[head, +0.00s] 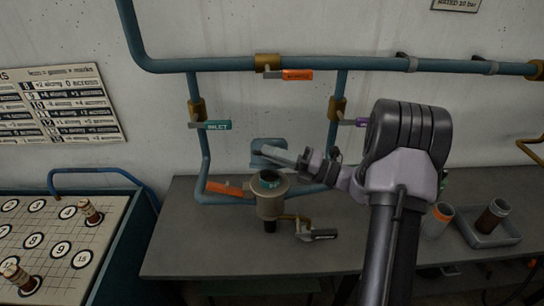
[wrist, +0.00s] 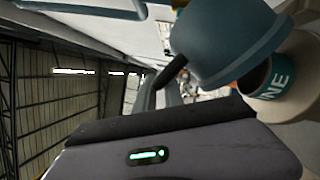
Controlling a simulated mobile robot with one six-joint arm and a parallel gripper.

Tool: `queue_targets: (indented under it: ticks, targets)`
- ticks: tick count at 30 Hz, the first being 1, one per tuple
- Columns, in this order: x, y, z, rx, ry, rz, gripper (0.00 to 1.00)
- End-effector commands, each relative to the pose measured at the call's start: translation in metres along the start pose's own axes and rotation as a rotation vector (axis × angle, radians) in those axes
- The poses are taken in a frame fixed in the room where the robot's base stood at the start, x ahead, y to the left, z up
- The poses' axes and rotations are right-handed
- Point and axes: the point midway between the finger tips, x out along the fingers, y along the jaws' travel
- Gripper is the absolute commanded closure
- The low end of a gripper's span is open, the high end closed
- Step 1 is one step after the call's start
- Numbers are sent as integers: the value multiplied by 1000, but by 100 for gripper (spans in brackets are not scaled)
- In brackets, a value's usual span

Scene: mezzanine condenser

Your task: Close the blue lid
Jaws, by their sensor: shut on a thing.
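The blue lid (head: 268,146) stands raised, tipped open, at the back of a brass-coloured pot (head: 269,206) on the grey bench. The pot's mouth is uncovered, with a teal label inside. My gripper (head: 280,156) reaches in from the right, in front of the lid and above the mouth. In the wrist view the lid (wrist: 228,42) is a large blue-grey rounded shape with a dark rod (wrist: 172,72) sticking out of it. My gripper is shut on the lid, seemingly at this rod; the exact contact is partly hidden. The pot's rim (wrist: 308,75) shows at the right.
Blue pipes with an orange lever (head: 297,75), a teal inlet lever (head: 216,125) and a purple lever (head: 354,122) run behind. An orange handle (head: 225,189) lies left of the pot, a dark-handled tap (head: 322,234) right. A tray (head: 490,238) holds a brown jar.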

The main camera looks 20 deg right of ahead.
Motion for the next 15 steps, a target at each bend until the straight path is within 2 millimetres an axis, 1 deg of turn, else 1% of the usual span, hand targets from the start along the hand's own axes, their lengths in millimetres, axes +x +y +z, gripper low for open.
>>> queue_targets:
  ticks: [1, 6, 12, 15]
  targets:
    - [-4, -11, -9, -34, -1, 15, 100]
    - [-14, -23, -32, -176, -3, 75, 100]
    - [-23, -37, -54, -181, -2, 76, 100]
    - [-27, -44, -62, -182, -3, 75, 100]
